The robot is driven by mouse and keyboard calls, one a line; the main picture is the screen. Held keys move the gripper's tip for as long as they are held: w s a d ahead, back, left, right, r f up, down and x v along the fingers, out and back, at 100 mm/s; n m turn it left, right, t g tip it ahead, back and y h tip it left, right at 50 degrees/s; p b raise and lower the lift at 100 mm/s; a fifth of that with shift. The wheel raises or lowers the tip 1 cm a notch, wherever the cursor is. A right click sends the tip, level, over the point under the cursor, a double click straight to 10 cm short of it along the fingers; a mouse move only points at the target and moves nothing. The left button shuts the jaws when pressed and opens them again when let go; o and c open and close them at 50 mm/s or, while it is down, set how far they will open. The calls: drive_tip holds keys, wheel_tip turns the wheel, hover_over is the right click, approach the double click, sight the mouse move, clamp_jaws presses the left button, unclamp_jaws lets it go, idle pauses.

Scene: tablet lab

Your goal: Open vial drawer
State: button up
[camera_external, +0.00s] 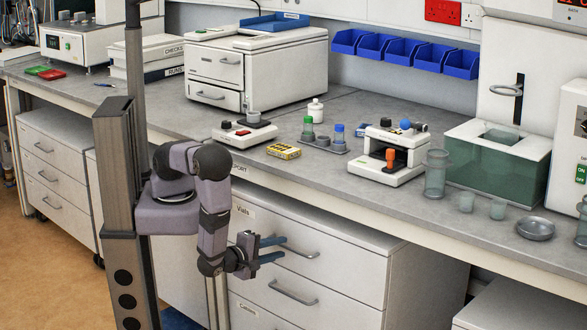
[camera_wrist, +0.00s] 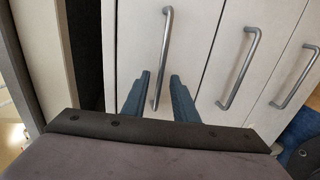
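The vial drawer (camera_external: 345,262) is the top drawer of the white under-bench cabinet, with a "Vials" label at its upper left. Its front looks shut, flush with the cabinet. Its grey bar handle (camera_external: 308,254) runs across the front. My gripper (camera_external: 283,248) is in front of this drawer at handle height, with its two blue fingers apart. In the wrist view the fingers stand on either side of the handle (camera_wrist: 163,60), with a gap visible at each side. My gripper is open and not clamped on the handle.
A lower drawer handle (camera_external: 293,292) sits below, and two further handles show right of the fingers in the wrist view (camera_wrist: 240,67). The bench top (camera_external: 330,190) overhangs the cabinet and carries lab devices. Another drawer unit (camera_external: 50,185) stands at left.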

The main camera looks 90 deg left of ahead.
drive_tip(key=shift+w+a+f, duration=0.15)
drive_tip(key=shift+w+a, duration=0.25)
drive_tip(key=shift+a, duration=0.1)
clamp_jaws()
idle(1.3)
